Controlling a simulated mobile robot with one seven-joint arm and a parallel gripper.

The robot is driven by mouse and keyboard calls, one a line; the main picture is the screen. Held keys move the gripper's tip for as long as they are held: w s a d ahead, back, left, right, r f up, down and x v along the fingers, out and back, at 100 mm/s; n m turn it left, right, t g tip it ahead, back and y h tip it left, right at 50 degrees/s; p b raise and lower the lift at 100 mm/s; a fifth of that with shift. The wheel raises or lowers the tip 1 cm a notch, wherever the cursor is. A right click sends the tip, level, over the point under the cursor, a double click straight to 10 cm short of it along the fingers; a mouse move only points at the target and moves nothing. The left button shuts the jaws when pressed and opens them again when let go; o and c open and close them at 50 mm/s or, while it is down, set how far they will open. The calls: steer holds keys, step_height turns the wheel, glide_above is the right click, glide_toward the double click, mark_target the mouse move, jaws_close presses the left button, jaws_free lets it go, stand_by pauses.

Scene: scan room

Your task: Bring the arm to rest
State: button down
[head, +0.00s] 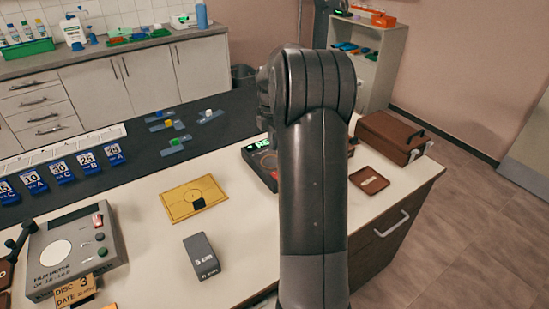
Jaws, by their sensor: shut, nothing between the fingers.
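My arm rises from the bottom of the head view, right of the middle, with a dark grey bent joint at its top. It stands in front of the white-topped bench (150,215) and hides part of it. My gripper is not visible in this view, so I cannot see its fingers.
On the bench are a grey film meter (75,250), a yellow plate (194,198), a small grey box (201,257), a dark device with a green display (262,163), a brown tray (369,180) and a brown case (391,138). Open floor (455,215) lies to the right.

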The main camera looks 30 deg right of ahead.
steer(key=s+a+r+m+t+h, duration=0.1)
steer(key=s+a+r+m, duration=0.3)
steer(key=s+a+r, duration=0.4)
steer(key=s+a+r+m+t, duration=0.2)
steer(key=s+a+r+m, duration=0.3)
steer(key=a, duration=0.4)
steer(key=s+a+f+m+t, duration=0.1)
steer(key=s+a+m, duration=0.3)
steer(key=s, duration=0.4)
steer(key=s+a+m+t+y, duration=0.1)
steer(key=s+a+m+t, duration=0.1)
steer(key=s+a+m, duration=0.3)
steer(key=s, duration=0.3)
steer(key=shift+a+f, duration=0.4)
steer(key=shift+w, duration=0.1)
stand_by(1.3)
